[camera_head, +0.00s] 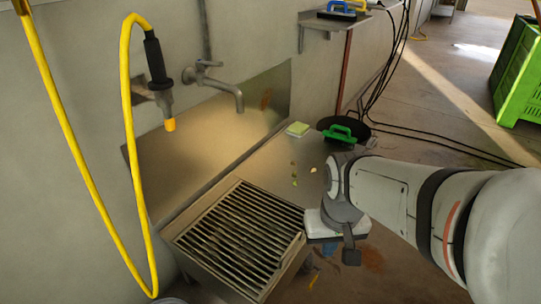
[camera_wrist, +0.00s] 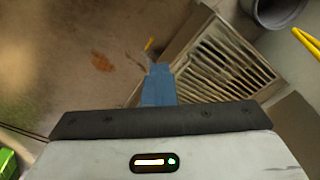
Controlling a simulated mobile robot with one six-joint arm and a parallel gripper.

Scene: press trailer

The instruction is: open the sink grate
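The sink grate (camera_head: 239,236) is a metal panel of parallel slats. It lies flat in its frame on the low sink, lower centre in the head view. It also shows at the upper right of the wrist view (camera_wrist: 226,62). My gripper (camera_head: 327,251) is just right of the grate's right edge in the head view, apart from it as far as I can see. In the wrist view its blue fingertips (camera_wrist: 158,84) sit together in the middle with nothing seen between them, and they cover part of the grate's near edge.
A yellow hose (camera_head: 132,150) hangs at the left, and a tap (camera_head: 222,82) juts from the wall. A green-handled brush (camera_head: 340,133) and a sponge (camera_head: 298,129) lie behind the grate. A green crate (camera_head: 518,72) stands far right. Floor right of the grate is mostly clear.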

